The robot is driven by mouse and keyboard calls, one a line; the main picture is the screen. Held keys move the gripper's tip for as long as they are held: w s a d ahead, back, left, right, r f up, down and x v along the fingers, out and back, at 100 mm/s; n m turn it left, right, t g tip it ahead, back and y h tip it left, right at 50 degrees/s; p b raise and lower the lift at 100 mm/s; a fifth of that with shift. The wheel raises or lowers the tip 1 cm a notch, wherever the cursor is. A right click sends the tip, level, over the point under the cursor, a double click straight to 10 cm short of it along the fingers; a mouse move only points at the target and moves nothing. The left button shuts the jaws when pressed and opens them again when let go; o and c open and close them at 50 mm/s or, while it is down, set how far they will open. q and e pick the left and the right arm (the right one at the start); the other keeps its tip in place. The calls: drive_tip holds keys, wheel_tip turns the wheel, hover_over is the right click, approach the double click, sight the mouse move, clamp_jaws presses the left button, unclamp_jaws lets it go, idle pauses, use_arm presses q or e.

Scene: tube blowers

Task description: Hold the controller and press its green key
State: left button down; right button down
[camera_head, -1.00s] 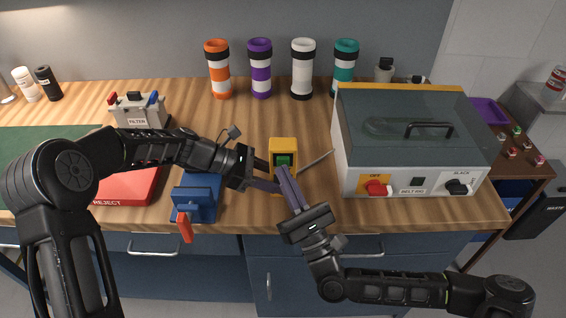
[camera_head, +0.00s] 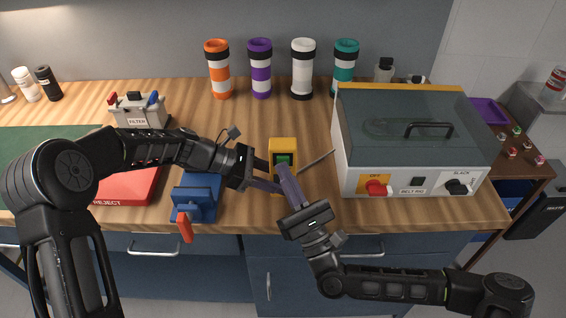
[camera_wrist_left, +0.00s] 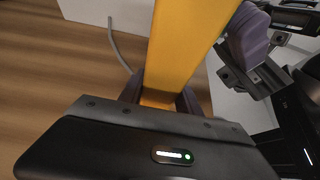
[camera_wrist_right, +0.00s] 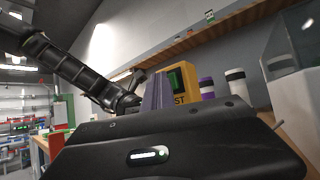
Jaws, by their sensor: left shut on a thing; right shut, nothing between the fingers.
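The yellow controller (camera_head: 283,147) stands upright near the front edge of the bench, with its green key (camera_head: 284,159) facing me. My left gripper (camera_head: 267,178) is shut on its lower body; the left wrist view shows the yellow body (camera_wrist_left: 180,45) between the fingers. My right gripper (camera_head: 283,171) is shut and empty, with its purple fingertips in front of the controller just below the visible green key. In the right wrist view, the green key (camera_wrist_right: 176,79) shows beside the fingers (camera_wrist_right: 158,92). I cannot tell whether the fingertips touch it.
A grey-lidded belt rig (camera_head: 412,140) stands to the right. A blue fixture with a red lever (camera_head: 196,198) and the red reject tray (camera_head: 130,184) are to the left. Orange, purple, white and teal tubes (camera_head: 302,70) stand along the back. A thin grey rod or cable (camera_head: 318,160) extends right of the controller.

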drive_tip(key=shift+s, duration=0.9)
drive_tip(key=shift+s, duration=0.1)
drive_tip(key=s, duration=0.4)
drive_tip(key=shift+s, duration=0.4)
use_arm(q)
drive_tip(key=c, duration=0.8)
unclamp_jaws()
drive_tip(key=shift+o, duration=0.2)
